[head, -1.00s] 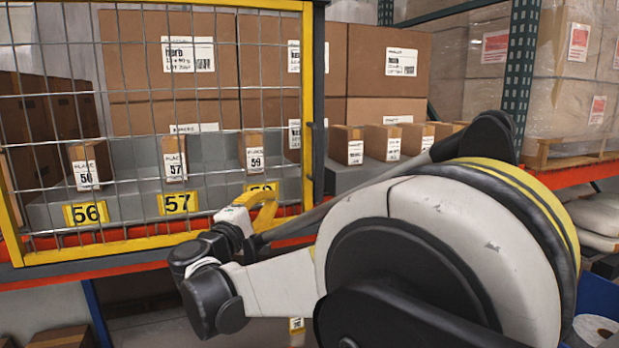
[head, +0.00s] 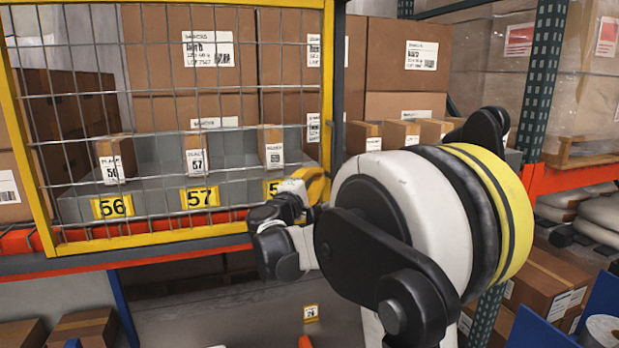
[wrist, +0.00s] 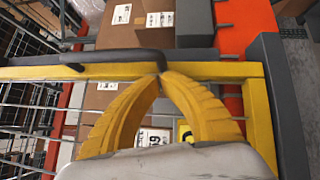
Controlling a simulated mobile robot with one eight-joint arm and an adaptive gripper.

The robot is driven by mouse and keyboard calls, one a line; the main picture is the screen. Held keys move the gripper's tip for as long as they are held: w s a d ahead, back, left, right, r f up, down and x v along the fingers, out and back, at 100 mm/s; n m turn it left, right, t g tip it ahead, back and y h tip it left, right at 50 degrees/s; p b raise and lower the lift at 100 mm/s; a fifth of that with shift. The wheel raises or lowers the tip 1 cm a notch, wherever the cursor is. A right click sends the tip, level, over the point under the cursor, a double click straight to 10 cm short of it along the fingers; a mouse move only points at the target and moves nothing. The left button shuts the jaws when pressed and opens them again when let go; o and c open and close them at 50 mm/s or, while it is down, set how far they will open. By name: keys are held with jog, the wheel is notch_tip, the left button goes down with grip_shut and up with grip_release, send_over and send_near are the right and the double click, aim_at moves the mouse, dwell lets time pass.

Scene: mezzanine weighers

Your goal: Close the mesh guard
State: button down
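The mesh guard (head: 150,238), a yellow frame with grey wire mesh, stands upright in front of the shelf bay in the head view. Its right edge lies beside a dark post; I cannot tell whether a gap is left there. My gripper (head: 318,186) is at the guard's lower right corner. In the wrist view, my gripper's yellow fingers (wrist: 161,75) meet at their tips, at the guard's yellow bar (wrist: 215,71). A dark handle (wrist: 115,57) on the bar ends by the fingertips.
Behind the mesh are large cartons (head: 180,50) and small boxes on a grey tray (head: 230,152), with yellow number plates (head: 200,196) along its front. An orange beam (head: 560,178) and a green rack post (head: 541,80) stand at the right. Cartons (head: 545,285) sit low at the right.

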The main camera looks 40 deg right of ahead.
jog(key=shift+w, duration=0.1)
jog(key=shift+s+d+b, duration=0.2)
jog(key=shift+s+d, duration=0.1)
jog(key=shift+d, duration=0.35)
jog(key=shift+s+d+b, duration=0.2)
jog(key=shift+s+d, duration=0.05)
jog(key=shift+d, duration=0.35)
